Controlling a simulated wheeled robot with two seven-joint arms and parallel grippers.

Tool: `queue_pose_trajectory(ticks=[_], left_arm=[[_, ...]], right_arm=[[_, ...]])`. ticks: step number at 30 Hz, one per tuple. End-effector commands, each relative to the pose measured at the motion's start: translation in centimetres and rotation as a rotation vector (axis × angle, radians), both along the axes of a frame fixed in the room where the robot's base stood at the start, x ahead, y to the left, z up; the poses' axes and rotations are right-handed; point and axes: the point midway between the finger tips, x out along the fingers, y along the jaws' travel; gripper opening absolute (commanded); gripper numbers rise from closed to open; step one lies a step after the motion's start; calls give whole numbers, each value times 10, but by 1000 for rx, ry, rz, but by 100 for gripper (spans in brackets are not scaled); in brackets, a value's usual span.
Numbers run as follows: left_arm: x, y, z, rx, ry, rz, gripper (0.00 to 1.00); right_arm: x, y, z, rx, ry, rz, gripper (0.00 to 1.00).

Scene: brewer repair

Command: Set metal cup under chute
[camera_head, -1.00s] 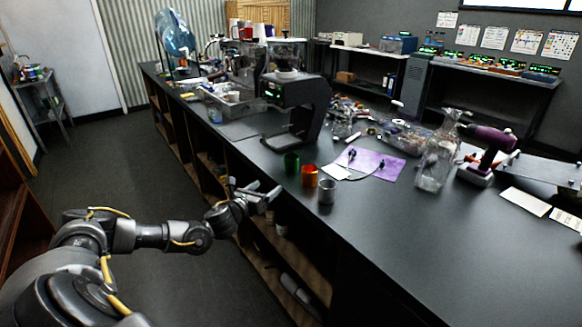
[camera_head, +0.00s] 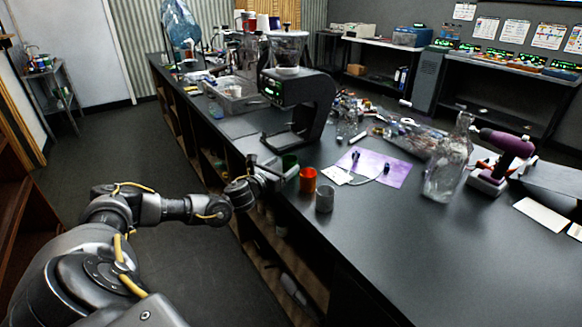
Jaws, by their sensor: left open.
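The metal cup (camera_head: 324,199) is a small grey silver cup standing upright near the counter's left edge. A red-orange cup (camera_head: 307,180) and a green cup (camera_head: 289,163) stand behind it in a row. A black grinder (camera_head: 302,92) with a clear hopper and green display stands farther back; its chute is not clear at this size. My left gripper (camera_head: 271,171) is open and empty at the counter's left edge, beside the green and red-orange cups. It is left of and behind the metal cup, apart from it. My right gripper is not in view.
A purple cloth (camera_head: 384,168) with small parts and a white card lies right of the cups. A glass bottle (camera_head: 448,165) and a purple drill (camera_head: 502,150) stand farther right. The black counter (camera_head: 400,245) in front is clear.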

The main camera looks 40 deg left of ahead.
Motion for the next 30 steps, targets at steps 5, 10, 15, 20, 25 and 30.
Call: queue_pose_trajectory(ticks=[5,10,15,20,25,30], left_arm=[[6,-2,0,-1,-1,-3,72],[23,-1,6,-3,-3,-3,72],[47,0,5,-2,-3,-4,72],[57,1,3,-2,-2,-3,72],[58,1,2,-2,-1,-4,72],[58,1,2,-2,-1,-4,58]], right_arm=[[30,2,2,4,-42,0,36],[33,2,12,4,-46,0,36],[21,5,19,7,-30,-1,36],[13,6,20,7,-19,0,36],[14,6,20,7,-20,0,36],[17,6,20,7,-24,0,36]])
